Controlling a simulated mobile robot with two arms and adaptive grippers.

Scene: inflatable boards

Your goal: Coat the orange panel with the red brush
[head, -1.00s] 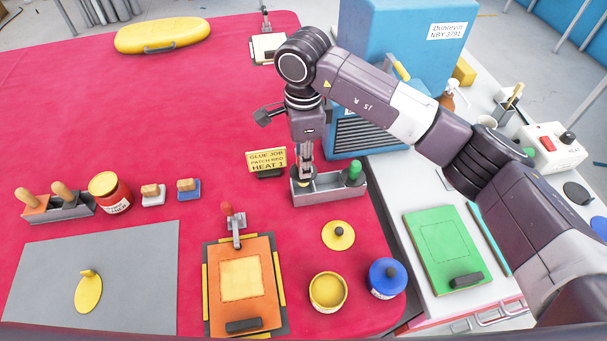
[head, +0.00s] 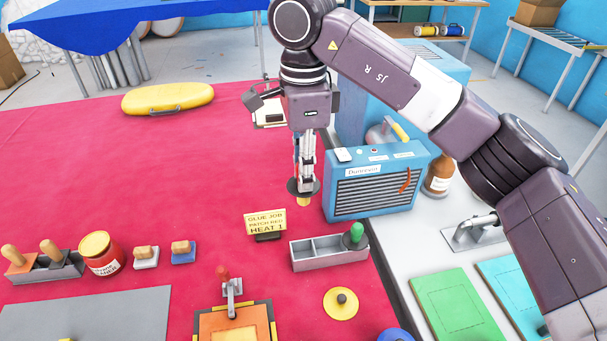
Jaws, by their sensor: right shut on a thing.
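My right gripper (head: 305,182) is shut on a brush (head: 304,201) and holds it upright in the air, above the red table. The brush shows a dark round collar and yellowish bristles pointing down; its handle colour is hidden by the fingers. The orange panel (head: 228,322) lies at the bottom of the head view, cut off by the frame edge, under a clamp with a red knob (head: 223,272). A grey brush holder (head: 330,254) stands below and right of the gripper, its left compartments empty and a green-handled brush (head: 353,235) at its right end. My left gripper is not in view.
A sign (head: 266,222) reading "GLUE JOB PATCH RED HEAT 1" stands left of the holder. A blue machine (head: 375,187) stands close to the right. A yellow lid (head: 341,303) lies right of the panel. A red can (head: 100,254) stands at left. The table's middle is clear.

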